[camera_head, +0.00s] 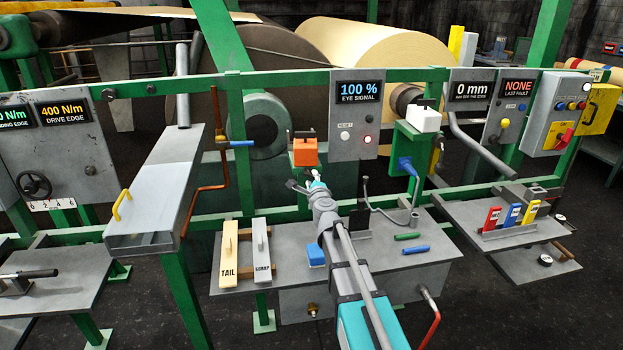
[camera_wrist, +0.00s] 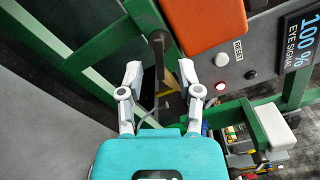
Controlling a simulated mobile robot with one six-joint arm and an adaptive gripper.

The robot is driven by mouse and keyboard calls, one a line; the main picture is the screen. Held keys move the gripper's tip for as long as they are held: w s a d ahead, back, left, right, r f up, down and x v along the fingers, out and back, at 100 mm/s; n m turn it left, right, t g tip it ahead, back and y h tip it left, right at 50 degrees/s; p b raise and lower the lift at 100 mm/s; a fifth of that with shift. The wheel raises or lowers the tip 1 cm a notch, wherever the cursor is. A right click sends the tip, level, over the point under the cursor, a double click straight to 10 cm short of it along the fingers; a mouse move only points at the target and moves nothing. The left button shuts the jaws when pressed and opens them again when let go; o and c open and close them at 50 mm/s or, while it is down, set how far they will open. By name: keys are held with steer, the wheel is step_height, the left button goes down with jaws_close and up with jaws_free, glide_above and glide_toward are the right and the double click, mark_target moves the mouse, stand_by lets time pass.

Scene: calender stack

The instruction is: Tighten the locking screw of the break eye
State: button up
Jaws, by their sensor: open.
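The orange housing (camera_head: 303,153), which I take for the break eye, sits on the green rail with a dark T-shaped handle (camera_head: 304,134) on top. In the wrist view the orange housing (camera_wrist: 210,22) fills the top, and a dark round-ended part (camera_wrist: 158,40) stands at its left edge. I cannot tell for sure which part is the locking screw. My gripper (camera_head: 316,178) is just below the orange housing. In the wrist view my gripper (camera_wrist: 160,74) is open, its fingers apart, pointing toward the dark part. Nothing is held between them.
The panel (camera_head: 358,114) right of the housing reads 100 % eye signal and has a lit lamp (camera_head: 368,140). A white unit (camera_head: 424,119) on a green bracket stands further right. Below is a grey shelf (camera_head: 440,250) with tools. A copper pipe (camera_head: 222,150) is to the left.

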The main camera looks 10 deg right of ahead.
steer(key=s, duration=1)
steer(key=shift+s, duration=0.1)
steer(key=s+a+f+n+g+y+p, duration=0.25)
steer(key=s+a+n+g, duration=0.2)
steer(key=n, duration=0.45)
steer(key=s+a+f+n+g+y+p, duration=0.25)
steer(key=s+a+n+g+y, duration=0.2)
steer(key=n, duration=0.35)
steer(key=s+d+f+n+g+h+p, duration=0.1)
steer(key=s+d+f+n+g+h, duration=0.1)
steer(key=s, duration=0.5)
steer(key=s+d+f+n+g+h+p, duration=0.2)
steer(key=s+d+f+n+g+h, duration=0.1)
steer(key=s+d+n+g+h, duration=0.1)
steer(key=s+d+g+h, duration=0.1)
steer(key=s+d+g, duration=0.1)
steer(key=s+g, duration=0.1)
steer(key=shift+s+f, duration=0.3)
steer(key=shift+s, duration=0.3)
